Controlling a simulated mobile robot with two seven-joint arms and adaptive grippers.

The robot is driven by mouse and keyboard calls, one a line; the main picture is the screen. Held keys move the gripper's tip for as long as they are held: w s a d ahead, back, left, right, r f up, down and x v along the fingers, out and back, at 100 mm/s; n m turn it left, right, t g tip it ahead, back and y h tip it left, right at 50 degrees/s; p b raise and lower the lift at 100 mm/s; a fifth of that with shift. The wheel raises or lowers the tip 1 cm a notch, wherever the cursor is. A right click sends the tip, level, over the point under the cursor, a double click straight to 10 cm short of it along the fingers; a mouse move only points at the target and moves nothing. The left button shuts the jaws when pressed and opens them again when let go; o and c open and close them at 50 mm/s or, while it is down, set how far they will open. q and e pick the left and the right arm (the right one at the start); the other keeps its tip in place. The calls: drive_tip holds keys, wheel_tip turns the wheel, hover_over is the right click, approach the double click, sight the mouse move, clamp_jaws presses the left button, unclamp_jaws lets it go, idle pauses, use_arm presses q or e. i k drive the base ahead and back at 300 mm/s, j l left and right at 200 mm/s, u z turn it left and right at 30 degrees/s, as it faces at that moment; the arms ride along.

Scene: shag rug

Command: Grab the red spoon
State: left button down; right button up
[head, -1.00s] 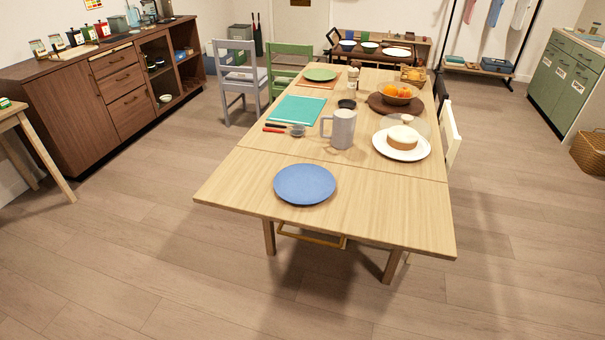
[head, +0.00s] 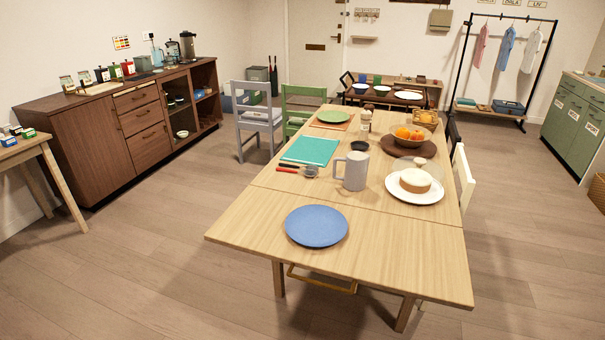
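A red-handled utensil (head: 287,170) lies on the wooden dining table (head: 390,250), left of the grey pitcher. Its grey head (head: 311,171) points right, beside the pitcher; at this size I cannot tell for sure that it is a spoon. A dark-handled utensil (head: 290,164) lies just behind it, close to the edge of a teal mat (head: 310,150). Neither of my grippers shows in the head view.
The grey pitcher (head: 352,171), a blue plate (head: 316,226) and a cake on a white plate (head: 433,196) stand nearby. A grey chair (head: 247,116) and a green chair (head: 290,100) line the table's left side. The floor (head: 150,260) front left is clear.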

sight(308, 173)
drive_tip(key=j+z, duration=0.15)
drive_tip(key=z, duration=0.35)
drive_tip(key=i+j+z, duration=0.1)
drive_tip(key=z, duration=0.35)
drive_tip(key=j+z, duration=0.25)
drive_tip(key=j, duration=0.25)
drive_tip(key=k+j+z, duration=0.1)
drive_tip(key=j+z, duration=0.2)
drive_tip(key=j, duration=0.2)
drive_tip(key=k+j, duration=0.1)
drive_tip(key=j, duration=0.35)
drive_tip(key=k+j+z, duration=0.15)
drive_tip(key=j, duration=0.35)
drive_tip(key=i, duration=0.05)
